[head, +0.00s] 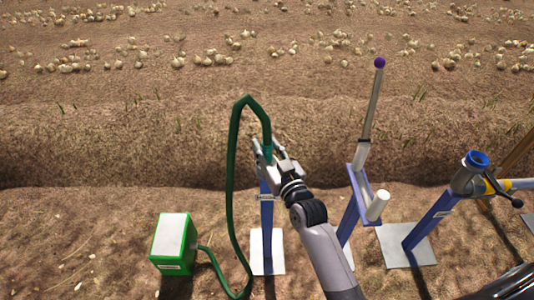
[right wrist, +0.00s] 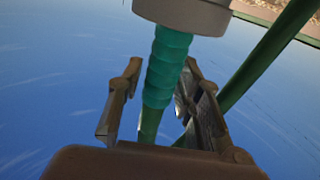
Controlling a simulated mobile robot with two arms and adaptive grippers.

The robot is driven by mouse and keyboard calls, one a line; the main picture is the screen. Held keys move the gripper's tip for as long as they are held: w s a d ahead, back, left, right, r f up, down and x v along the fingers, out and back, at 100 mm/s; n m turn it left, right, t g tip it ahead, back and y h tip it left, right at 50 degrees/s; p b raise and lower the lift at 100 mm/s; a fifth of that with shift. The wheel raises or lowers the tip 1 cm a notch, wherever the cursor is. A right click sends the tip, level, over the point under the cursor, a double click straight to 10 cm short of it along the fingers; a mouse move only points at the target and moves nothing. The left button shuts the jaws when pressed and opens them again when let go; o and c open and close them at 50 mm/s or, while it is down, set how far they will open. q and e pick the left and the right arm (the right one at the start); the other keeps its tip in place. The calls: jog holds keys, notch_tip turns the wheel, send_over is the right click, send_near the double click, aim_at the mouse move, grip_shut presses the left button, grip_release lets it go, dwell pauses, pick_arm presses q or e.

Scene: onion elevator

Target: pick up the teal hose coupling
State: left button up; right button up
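The teal hose coupling (right wrist: 167,65) is a ribbed sleeve between the two fingers of my right gripper (right wrist: 160,85) in the right wrist view. A gap shows at the left finger, so the gripper is open around it. In the head view the right gripper (head: 273,150) is at the top of a blue post (head: 266,215), and a small teal patch of the coupling (head: 267,150) shows between the fingers. A dark green hose (head: 231,170) arches over to the coupling. A pale grey collar (right wrist: 185,14) meets one end of the coupling. My left gripper is not in view.
A green and white box (head: 173,243) stands at the lower left, with the hose running from it. To the right are a stand with a purple-knobbed lever (head: 371,105) and a blue post with a round blue-rimmed fitting (head: 476,160). Soil with scattered onions lies beyond.

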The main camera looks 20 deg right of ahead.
grip_shut()
jog(key=shift+r, duration=0.1)
dwell(0.4)
